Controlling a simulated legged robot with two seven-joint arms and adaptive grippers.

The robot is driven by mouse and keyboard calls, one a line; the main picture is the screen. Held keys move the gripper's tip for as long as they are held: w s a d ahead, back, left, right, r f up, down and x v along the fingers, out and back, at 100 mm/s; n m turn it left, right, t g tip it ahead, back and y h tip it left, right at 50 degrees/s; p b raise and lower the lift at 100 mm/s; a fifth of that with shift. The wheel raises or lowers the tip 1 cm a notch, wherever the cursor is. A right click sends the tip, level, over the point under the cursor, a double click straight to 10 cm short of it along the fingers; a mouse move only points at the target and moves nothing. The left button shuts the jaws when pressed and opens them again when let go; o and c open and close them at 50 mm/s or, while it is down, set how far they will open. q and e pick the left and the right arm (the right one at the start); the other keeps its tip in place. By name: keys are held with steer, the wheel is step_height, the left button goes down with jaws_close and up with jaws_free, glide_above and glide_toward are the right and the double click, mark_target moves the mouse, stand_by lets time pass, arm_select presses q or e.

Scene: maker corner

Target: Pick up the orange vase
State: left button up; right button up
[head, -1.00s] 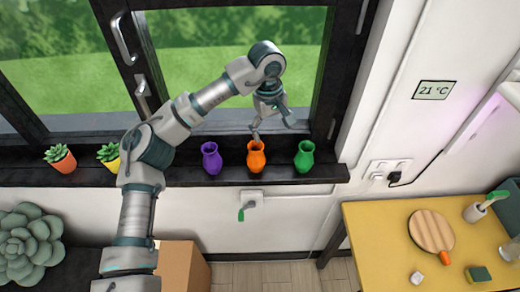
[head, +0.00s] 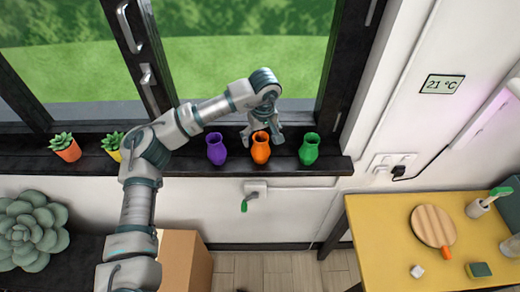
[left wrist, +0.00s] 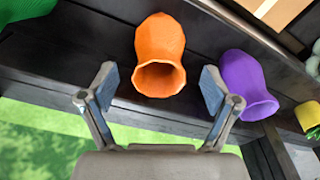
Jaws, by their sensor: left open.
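The orange vase (head: 261,148) stands upright on the dark window sill, between the purple vase (head: 216,148) and the green vase (head: 309,149). My left gripper (head: 263,138) is open, directly behind and above the orange vase in the head view. In the left wrist view the orange vase (left wrist: 160,55) lies ahead between the two spread fingers (left wrist: 157,88), with its open mouth toward me. The fingers look apart from it. The purple vase (left wrist: 245,82) is close beside one finger, and the green vase (left wrist: 22,10) is at the upper left corner. My right gripper is not in view.
Two small potted succulents, one orange (head: 65,148) and one yellow (head: 114,145), stand on the sill (head: 186,165) at left. The window frame (head: 350,75) rises at right. A yellow table (head: 385,225) with a round board (head: 432,226) is at lower right.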

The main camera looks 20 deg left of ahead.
arm_select(q)
steer(key=f, duration=0.4)
steer(key=shift+w+a+p, duration=0.2)
steer(key=shift+a+p, duration=0.05)
steer(key=shift+p, duration=0.1)
steer(key=shift+d+f, duration=0.1)
steer(key=shift+f, duration=0.05)
steer(key=shift+d, duration=0.15)
steer(key=c, duration=1.2)
steer(key=shift+c, duration=0.3)
